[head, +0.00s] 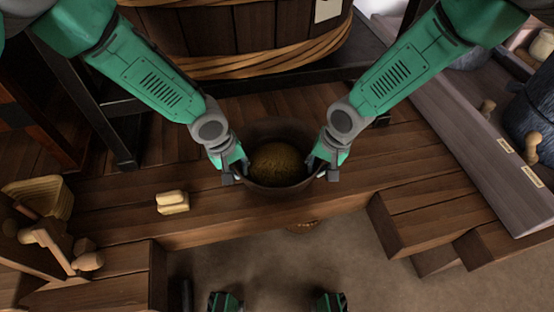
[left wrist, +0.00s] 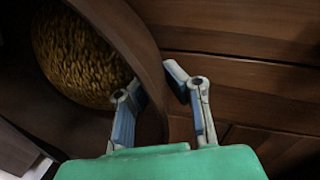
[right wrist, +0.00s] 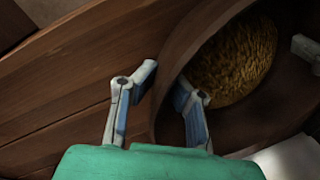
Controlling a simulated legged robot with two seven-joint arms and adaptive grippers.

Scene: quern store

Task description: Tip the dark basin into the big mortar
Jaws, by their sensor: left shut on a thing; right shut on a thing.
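The dark basin (head: 275,129) is a round brown bowl with a heap of golden-brown grain (head: 278,162) inside. It looks level, on or just above the plank bench; I cannot tell which. My left gripper (head: 231,172) is shut on its left wall, and my right gripper (head: 325,171) is shut on its right wall. In the left wrist view the fingers (left wrist: 154,86) straddle the basin rim (left wrist: 140,42). In the right wrist view the fingers (right wrist: 167,84) do the same at the rim (right wrist: 180,62). I cannot identify the big mortar with certainty.
The plank bench (head: 130,220) has a pale block pair (head: 172,202) at left. A large roped wooden tub (head: 240,35) stands behind. A woven item (head: 302,226) shows partly below the bench's front edge. A grey board (head: 475,130) and dark vessel (head: 532,115) are at right.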

